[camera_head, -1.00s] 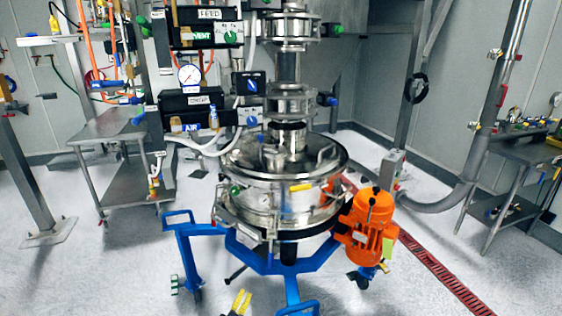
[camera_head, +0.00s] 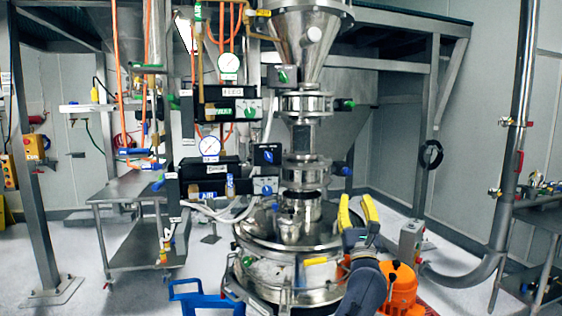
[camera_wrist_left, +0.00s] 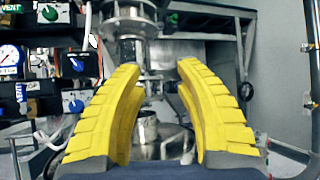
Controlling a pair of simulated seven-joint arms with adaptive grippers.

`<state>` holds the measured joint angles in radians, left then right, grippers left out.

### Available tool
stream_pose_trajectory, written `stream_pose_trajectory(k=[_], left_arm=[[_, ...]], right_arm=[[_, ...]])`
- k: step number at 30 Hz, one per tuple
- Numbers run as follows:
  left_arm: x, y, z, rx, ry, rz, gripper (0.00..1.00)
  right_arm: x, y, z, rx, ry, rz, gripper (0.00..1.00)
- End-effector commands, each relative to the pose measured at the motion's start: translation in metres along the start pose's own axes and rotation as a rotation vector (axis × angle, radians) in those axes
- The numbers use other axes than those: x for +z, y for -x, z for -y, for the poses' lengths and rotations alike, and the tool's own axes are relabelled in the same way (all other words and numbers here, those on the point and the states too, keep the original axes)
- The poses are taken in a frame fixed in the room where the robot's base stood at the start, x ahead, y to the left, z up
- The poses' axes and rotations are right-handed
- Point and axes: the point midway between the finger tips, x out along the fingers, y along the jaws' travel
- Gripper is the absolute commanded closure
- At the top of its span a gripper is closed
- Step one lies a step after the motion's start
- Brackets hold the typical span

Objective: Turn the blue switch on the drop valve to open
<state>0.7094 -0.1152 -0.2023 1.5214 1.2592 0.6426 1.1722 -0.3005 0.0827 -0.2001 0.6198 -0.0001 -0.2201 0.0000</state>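Two blue switches show on the valve hardware left of the steel column. My right gripper is out of view.
The round steel sifter (camera_head: 275,225) stands below the column on a blue frame (camera_head: 205,300). An orange motor (camera_head: 400,285) is beside my left arm.

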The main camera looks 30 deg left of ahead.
Motion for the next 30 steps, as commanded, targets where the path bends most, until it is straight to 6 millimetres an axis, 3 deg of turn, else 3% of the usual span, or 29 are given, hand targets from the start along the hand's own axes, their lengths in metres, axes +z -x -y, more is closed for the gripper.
stream_pose_trajectory(k=[1, 6, 9, 12, 20, 30], left_arm=[[0.0, -0.018, -0.028, 0.071, 0.032, -0.015, 0.67], [-0.007, -0.057, -0.112, 0.29, 0.137, -0.08, 0.67], [-0.011, -0.072, -0.153, 0.4, 0.201, -0.117, 0.67], [-0.016, -0.08, -0.182, 0.477, 0.248, -0.146, 0.67], [-0.022, -0.093, -0.207, 0.534, 0.285, -0.169, 0.67], [-0.035, -0.14, -0.234, 0.533, 0.281, -0.168, 0.67]], right_arm=[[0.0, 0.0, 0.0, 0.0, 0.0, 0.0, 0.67], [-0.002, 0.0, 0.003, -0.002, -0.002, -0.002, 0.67], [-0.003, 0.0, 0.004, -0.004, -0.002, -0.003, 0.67], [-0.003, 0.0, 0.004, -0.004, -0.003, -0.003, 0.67], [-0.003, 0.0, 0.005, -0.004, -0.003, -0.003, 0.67], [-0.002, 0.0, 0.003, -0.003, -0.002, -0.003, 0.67]])
